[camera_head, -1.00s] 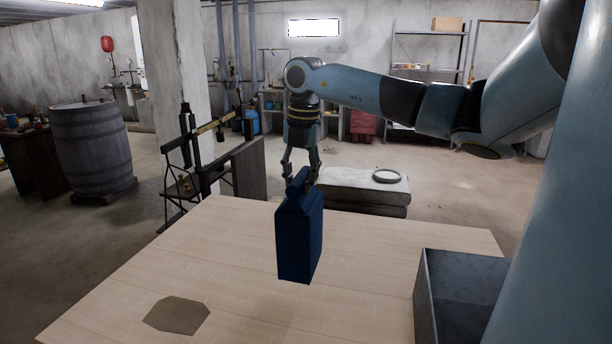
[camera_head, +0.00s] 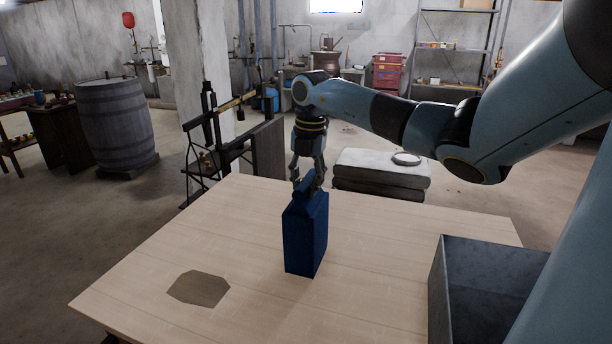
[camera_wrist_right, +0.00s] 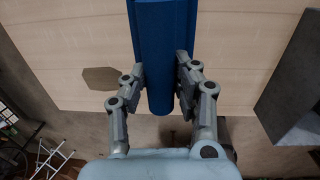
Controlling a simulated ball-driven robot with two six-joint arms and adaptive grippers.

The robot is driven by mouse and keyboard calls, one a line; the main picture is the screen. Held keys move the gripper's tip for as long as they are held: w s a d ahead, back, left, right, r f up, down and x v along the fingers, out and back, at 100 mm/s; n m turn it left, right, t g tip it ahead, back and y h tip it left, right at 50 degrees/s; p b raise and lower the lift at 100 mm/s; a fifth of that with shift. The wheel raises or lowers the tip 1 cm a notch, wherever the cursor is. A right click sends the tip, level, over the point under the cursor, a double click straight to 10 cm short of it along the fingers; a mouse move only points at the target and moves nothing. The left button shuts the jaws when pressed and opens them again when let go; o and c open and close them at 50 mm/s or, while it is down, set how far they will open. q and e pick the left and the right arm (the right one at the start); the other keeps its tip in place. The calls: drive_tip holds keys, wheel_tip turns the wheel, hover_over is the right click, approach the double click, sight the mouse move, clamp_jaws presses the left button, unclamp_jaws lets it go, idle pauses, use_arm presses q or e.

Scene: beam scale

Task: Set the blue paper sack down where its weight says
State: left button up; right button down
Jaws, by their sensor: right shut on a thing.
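The blue paper sack (camera_head: 305,235) is upright over the middle of the light wooden table (camera_head: 390,240). My right gripper (camera_head: 308,182) points down and is shut on the sack's folded top. In the right wrist view the two fingers (camera_wrist_right: 162,80) press on either side of the blue sack (camera_wrist_right: 165,35). I cannot tell whether the sack's base touches the table or hangs just above it. A dark flat patch (camera_head: 198,288) lies on the table to the left of the sack. The beam scale (camera_head: 215,130) stands behind the table at left. My left gripper is out of view.
A barrel (camera_head: 117,125) stands far left.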

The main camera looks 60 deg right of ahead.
drive_tip(key=shift+w+r, duration=0.1)
drive_tip(key=shift+r, duration=0.05)
drive_tip(key=c, duration=1.4)
unclamp_jaws()
drive_tip(key=shift+f, duration=0.2)
drive_tip(key=shift+c, duration=0.2)
drive_tip(key=o, duration=0.4)
drive_tip(key=shift+r, duration=0.1)
drive_tip(key=r, duration=0.4)
drive_tip(key=s+r+b, duration=0.1)
drive_tip(key=r, duration=0.3)
drive_tip(key=r+b, duration=0.1)
drive_tip(key=r, duration=0.3)
drive_tip(key=shift+s, duration=0.15)
drive_tip(key=shift+a+f, duration=0.1)
drive_tip(key=shift+a, duration=0.05)
